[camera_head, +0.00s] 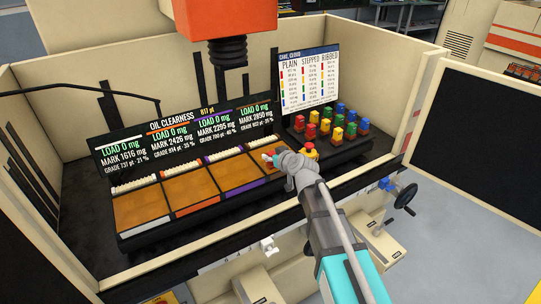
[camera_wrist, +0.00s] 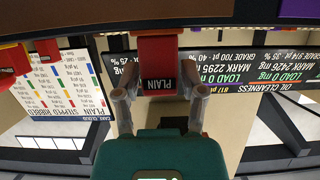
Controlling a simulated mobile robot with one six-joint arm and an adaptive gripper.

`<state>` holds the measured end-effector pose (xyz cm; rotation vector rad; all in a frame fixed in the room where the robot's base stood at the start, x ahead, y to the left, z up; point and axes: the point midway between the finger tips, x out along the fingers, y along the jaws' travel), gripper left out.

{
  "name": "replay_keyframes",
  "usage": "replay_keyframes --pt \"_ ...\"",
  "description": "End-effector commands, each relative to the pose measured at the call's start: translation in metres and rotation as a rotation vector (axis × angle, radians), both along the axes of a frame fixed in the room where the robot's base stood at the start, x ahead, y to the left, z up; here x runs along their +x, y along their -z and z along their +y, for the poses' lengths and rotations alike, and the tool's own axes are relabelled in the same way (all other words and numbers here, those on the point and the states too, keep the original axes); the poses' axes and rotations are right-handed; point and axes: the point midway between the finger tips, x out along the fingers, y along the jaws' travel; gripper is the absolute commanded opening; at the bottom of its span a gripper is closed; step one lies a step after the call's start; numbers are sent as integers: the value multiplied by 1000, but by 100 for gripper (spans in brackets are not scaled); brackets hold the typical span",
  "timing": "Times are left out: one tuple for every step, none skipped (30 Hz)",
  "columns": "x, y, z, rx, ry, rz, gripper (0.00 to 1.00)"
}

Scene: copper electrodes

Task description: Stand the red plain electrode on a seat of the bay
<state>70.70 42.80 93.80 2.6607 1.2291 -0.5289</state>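The red electrode, marked PLAIN (camera_wrist: 158,68), is between the fingertips of my gripper (camera_wrist: 160,88) in the wrist view, which shows the scene upside down. Both fingers appear to press on its sides. In the head view my gripper (camera_head: 272,158) is low at the fourth, right-hand bay, with a small red part at its tip. The bay (camera_head: 184,194) has several amber oil sections with rows of white seats (camera_head: 181,167) behind them. The gripper hides much of the right-hand section. I cannot tell whether the electrode touches a seat.
A rack (camera_head: 357,153) of several coloured electrodes stands right of the bay; one red-and-yellow electrode (camera_head: 310,151) stands close beside my gripper. The oil clearness sign (camera_head: 185,128) and electrode chart (camera_head: 308,76) stand behind. An orange machine head (camera_head: 226,20) hangs above. The tank's front rim (camera_head: 200,256) is near.

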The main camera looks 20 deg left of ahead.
Motion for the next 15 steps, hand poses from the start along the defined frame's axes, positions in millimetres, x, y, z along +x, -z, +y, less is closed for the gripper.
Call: replay_keyframes --pt "0 0 0 0 0 0 71" --pt "0 0 0 0 0 0 74" --pt "0 0 0 0 0 0 74" --pt "0 0 0 0 0 0 74" --pt "0 0 0 0 0 0 74" --pt "0 0 0 0 0 0 74" --pt "0 0 0 0 0 0 74" --pt "0 0 0 0 0 0 74" --pt "0 0 0 0 0 0 74" --pt "0 0 0 0 0 0 74" --pt "0 0 0 0 0 0 74" --pt "0 0 0 0 0 0 74" --pt "0 0 0 0 0 0 74" --pt "0 -1 0 0 0 0 74" --pt "0 -1 0 0 0 0 74"
